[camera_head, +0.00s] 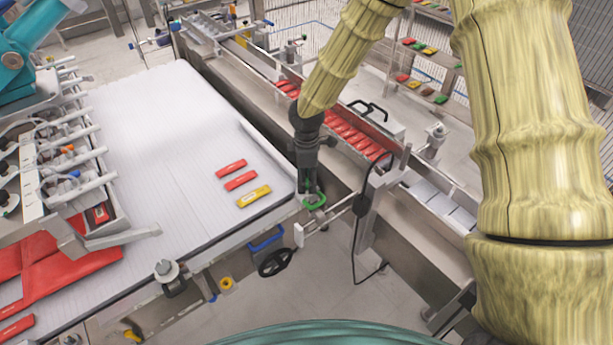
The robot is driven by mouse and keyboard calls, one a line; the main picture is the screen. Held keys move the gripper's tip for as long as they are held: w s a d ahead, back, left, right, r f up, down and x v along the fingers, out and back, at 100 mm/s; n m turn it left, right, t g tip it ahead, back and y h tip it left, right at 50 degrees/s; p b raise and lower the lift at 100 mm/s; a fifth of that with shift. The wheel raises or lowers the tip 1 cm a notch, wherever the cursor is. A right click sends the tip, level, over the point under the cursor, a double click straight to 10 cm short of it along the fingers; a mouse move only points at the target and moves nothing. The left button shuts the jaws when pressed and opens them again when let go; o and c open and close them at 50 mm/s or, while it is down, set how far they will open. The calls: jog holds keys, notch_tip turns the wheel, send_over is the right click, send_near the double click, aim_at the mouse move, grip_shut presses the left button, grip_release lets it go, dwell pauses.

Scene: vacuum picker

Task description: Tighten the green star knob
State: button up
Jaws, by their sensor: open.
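The green star knob (314,204) sits at the near right corner of the white conveyor, by a metal bracket and rod. My gripper (307,190) points down directly above the knob, its fingertips at or very close to it. The fingers are open. I cannot tell from this view whether they touch the knob or stand around it, as they cover part of it.
A white conveyor (150,130) carries red packs (240,180) and a yellow pack (254,196) left of my gripper. A metal channel with red packs (345,131) runs behind. A black handwheel (276,263) and a dark cable (365,205) are close by.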

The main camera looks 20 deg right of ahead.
jog(key=c, duration=1)
